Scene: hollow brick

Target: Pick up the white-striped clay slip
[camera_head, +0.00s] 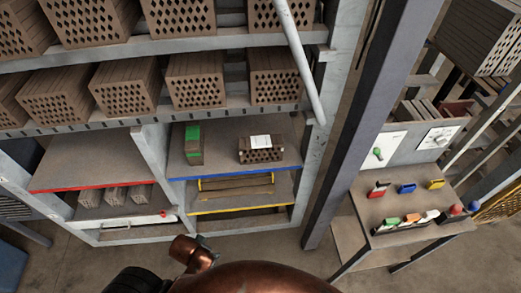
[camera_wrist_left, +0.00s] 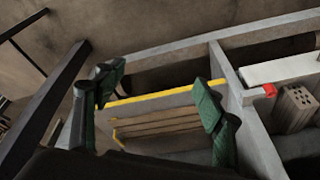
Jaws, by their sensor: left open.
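A perforated clay block with a white patch on top (camera_head: 261,142) rests on the blue-edged shelf (camera_head: 225,165) in the head view. It is the closest match to the white-striped clay slip, though I cannot be sure. Left of it stands a clay block with a green stripe (camera_head: 194,146). My left gripper (camera_wrist_left: 155,90) is open and empty in the wrist view, its green-padded fingers apart above the yellow-edged shelf (camera_wrist_left: 150,98). Brown strips (camera_wrist_left: 165,124) lie on that shelf between the fingers. The white-patched block does not show there. My right gripper is not in view.
Hollow bricks (camera_head: 125,85) fill the upper shelves. A red-edged shelf (camera_head: 95,165) is bare, with clay blocks (camera_head: 115,196) below. A grey post (camera_head: 365,120) stands right of the rack. Beyond it a table (camera_head: 360,215) holds small coloured items.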

